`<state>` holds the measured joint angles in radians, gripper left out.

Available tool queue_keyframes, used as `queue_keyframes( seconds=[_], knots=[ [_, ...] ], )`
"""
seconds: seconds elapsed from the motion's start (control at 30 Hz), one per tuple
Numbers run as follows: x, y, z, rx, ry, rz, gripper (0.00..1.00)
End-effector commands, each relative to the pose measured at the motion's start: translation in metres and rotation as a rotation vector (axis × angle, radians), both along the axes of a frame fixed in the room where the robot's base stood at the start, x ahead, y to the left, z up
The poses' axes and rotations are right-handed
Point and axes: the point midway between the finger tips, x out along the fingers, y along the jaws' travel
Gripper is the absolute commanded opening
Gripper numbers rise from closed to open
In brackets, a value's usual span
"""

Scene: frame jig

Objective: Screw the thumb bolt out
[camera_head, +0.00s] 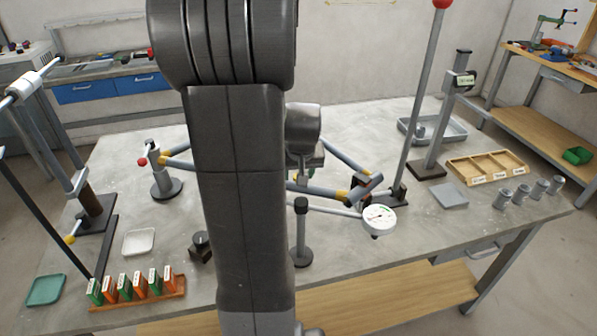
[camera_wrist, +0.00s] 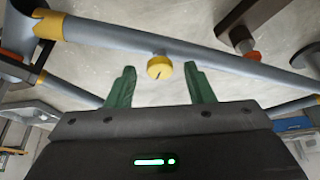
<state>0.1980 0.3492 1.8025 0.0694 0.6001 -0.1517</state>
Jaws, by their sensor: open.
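The thumb bolt (camera_wrist: 159,67) shows in the wrist view as a small yellow round head with a dark slot, on the near side of a grey-blue frame tube (camera_wrist: 215,60). My gripper (camera_wrist: 162,84) is open, with its two green fingers apart and nothing between them. The bolt head appears between and just beyond the fingertips; I see no contact. In the head view my gripper (camera_head: 302,172) is partly hidden behind my own arm, over the tube frame (camera_head: 330,190) on the bench. The bolt cannot be made out there.
A white dial gauge (camera_head: 379,220) stands at the frame's right corner, near a tall grey post (camera_head: 424,105). A dark post (camera_head: 301,232) stands in front. A wooden divided tray (camera_head: 487,167) and several grey cylinders are at the right; a rack of coloured blocks (camera_head: 138,285) is front left.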

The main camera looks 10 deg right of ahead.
Motion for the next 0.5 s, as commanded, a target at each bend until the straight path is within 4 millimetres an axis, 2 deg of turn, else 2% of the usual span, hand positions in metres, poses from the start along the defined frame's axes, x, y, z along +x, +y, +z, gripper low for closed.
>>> queue_keyframes(
  seconds=[0.07,0.27,0.5],
  knots=[
    [0.0000,0.0000,0.0001,0.000,0.000,0.000,0.44],
    [0.0000,0.0000,0.0003,0.000,0.000,0.000,0.05],
    [0.0000,-0.0003,0.0001,0.001,0.000,0.014,0.03]
  ],
)
